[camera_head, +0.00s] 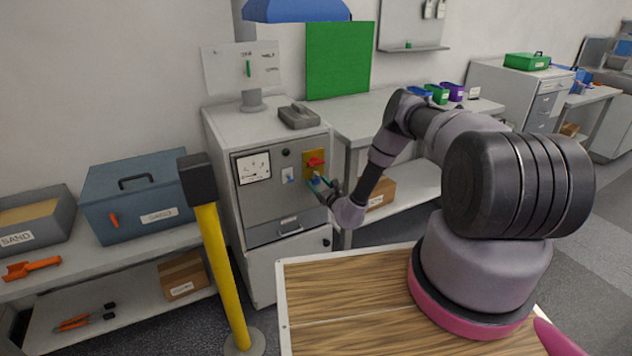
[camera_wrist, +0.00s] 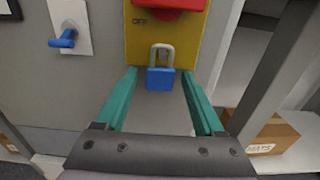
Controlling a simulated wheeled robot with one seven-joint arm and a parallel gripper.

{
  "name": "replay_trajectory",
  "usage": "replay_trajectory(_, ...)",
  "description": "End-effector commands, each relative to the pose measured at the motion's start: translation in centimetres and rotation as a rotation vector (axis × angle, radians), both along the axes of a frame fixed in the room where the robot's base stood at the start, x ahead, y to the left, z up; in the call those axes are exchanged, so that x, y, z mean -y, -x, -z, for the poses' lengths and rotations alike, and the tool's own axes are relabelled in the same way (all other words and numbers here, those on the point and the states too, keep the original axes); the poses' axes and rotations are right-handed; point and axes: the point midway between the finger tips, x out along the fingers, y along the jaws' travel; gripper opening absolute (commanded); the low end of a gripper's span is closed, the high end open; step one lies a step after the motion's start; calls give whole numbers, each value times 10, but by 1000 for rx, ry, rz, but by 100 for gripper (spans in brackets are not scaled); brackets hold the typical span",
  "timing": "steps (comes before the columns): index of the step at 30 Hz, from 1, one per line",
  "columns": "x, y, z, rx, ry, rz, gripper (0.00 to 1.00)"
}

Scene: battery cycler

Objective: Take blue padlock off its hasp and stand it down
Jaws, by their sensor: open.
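The blue padlock (camera_wrist: 160,78) hangs upright in the wrist view, its grey shackle up against the lower part of a yellow plate (camera_wrist: 192,40). A red switch handle (camera_wrist: 172,4) is above it, with the word OFF beside the shackle. The hasp itself is hard to make out. My gripper (camera_wrist: 160,92) is open, its two teal fingers on either side of the padlock with a gap at each side. In the head view my gripper (camera_head: 322,184) is at the grey cabinet's front, just below the yellow plate (camera_head: 314,164), and partly covers the padlock.
A blue lever on a white plate (camera_wrist: 69,28) is left of the padlock. The cabinet (camera_head: 265,206) also bears a gauge and a drawer handle. A yellow post (camera_head: 222,270) with a black top stands in front left. A cardboard box (camera_wrist: 262,138) is on the shelf at right.

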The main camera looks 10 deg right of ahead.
Motion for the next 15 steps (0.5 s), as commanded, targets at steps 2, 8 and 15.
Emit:
replay_trajectory(2, 0, 0, 0, 0, 0, 0, 70)
replay_trajectory(8, 0, 0, 0, 0, 0, 0, 43)
replay_trajectory(15, 0, 0, 0, 1, 0, 0, 2)
